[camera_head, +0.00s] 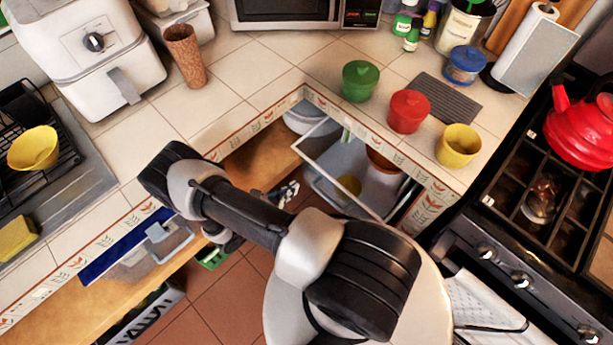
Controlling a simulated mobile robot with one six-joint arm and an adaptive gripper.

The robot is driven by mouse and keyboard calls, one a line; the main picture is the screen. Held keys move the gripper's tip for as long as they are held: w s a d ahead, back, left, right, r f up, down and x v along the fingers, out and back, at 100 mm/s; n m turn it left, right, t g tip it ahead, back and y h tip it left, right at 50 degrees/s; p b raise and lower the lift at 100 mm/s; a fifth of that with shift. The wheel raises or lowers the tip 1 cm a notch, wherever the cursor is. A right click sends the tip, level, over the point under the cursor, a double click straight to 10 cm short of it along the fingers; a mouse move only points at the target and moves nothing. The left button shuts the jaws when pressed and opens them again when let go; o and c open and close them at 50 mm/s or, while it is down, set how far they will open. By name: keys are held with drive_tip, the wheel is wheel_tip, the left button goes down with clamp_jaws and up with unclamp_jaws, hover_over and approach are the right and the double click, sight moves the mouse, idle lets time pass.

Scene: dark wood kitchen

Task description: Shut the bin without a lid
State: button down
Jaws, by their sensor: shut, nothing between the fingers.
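A pull-out bin (318,138) with a pale rim and no lid in sight stands open under the counter, right of centre. A brown-and-white pot (383,165) and something yellow show inside it. Its lower part is partly hidden by my arm. Another pull-out unit (150,245) with a blue panel and a grey handle sticks out under the left counter. My gripper (287,193) shows small and dark beyond my arm, just left of the open bin. It is shut and empty, and part of it is hidden. I cannot tell whether it touches the bin.
Green (360,82), red (408,111) and yellow (458,145) canisters stand on the tiled counter above the bin. A stove with a red kettle (582,130) is at the right. A wooden shelf edge (255,160) runs under the counter. Some red floor (225,300) is clear at lower left.

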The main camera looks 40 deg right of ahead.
sight(316, 171)
drive_tip(key=x, duration=0.2)
drive_tip(key=b+x, duration=0.1)
drive_tip(key=x, duration=0.3)
drive_tip(key=shift+d+r, duration=0.2)
drive_tip(key=shift+d, duration=0.1)
drive_tip(key=shift+w+d+r+b, duration=0.15)
drive_tip(key=shift+d+b, duration=0.2)
drive_tip(key=shift+d, duration=0.4)
